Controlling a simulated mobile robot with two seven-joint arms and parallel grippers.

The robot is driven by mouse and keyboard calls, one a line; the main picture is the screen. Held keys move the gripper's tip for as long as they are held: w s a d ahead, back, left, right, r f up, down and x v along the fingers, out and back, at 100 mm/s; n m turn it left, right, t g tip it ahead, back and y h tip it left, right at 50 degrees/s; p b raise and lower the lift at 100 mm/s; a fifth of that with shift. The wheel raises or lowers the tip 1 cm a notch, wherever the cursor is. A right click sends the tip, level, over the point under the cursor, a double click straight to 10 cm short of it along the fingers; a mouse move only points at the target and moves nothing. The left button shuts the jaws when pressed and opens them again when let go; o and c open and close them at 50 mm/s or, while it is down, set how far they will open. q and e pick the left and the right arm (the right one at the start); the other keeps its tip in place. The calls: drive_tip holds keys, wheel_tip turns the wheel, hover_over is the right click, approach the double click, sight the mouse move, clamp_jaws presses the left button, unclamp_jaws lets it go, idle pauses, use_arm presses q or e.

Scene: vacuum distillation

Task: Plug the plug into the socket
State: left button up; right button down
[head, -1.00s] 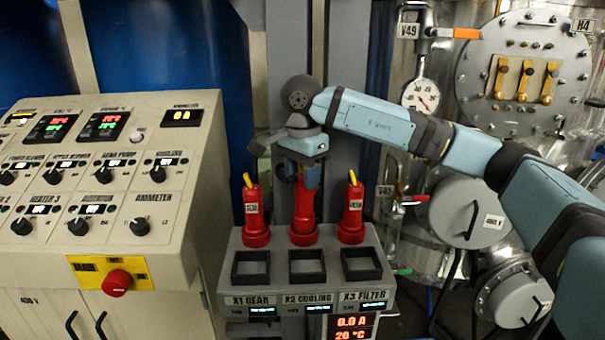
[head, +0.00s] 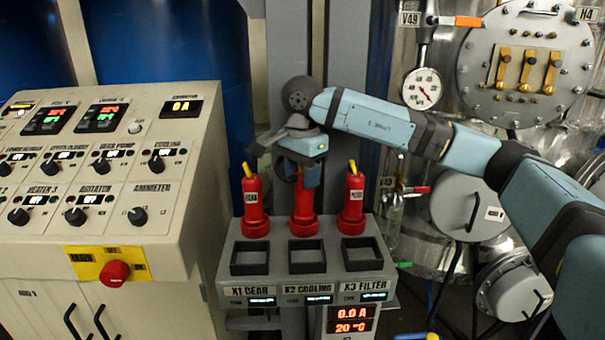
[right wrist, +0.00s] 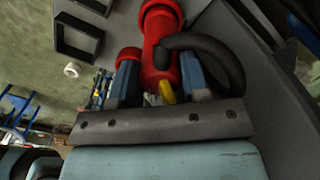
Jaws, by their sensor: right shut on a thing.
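Three red plugs with yellow tips stand upright in a row on the grey socket unit: the left plug (head: 255,208), the middle plug (head: 303,215) and the right plug (head: 352,208). In front of them are three square black-rimmed sockets: X1 GEAR (head: 234,258), X2 COOLING (head: 291,258) and X3 FILTER (head: 345,255). My right gripper (head: 306,180) points down and is shut on the upper part of the middle plug. In the right wrist view this plug (right wrist: 160,45) is between the blue fingers (right wrist: 158,80), with a black cable looping beside it. My left gripper is out of view.
A control panel (head: 120,180) with knobs and a red button (head: 115,272) stands at the left. Steel vessels with a gauge (head: 422,88) and flanges fill the right. A grey post rises behind the plugs. The space above the sockets is clear.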

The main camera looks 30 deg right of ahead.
drive_tip(key=shift+f, duration=0.25)
drive_tip(key=c, duration=0.5)
unclamp_jaws()
wheel_tip(320, 180, up, 14)
idle(0.4)
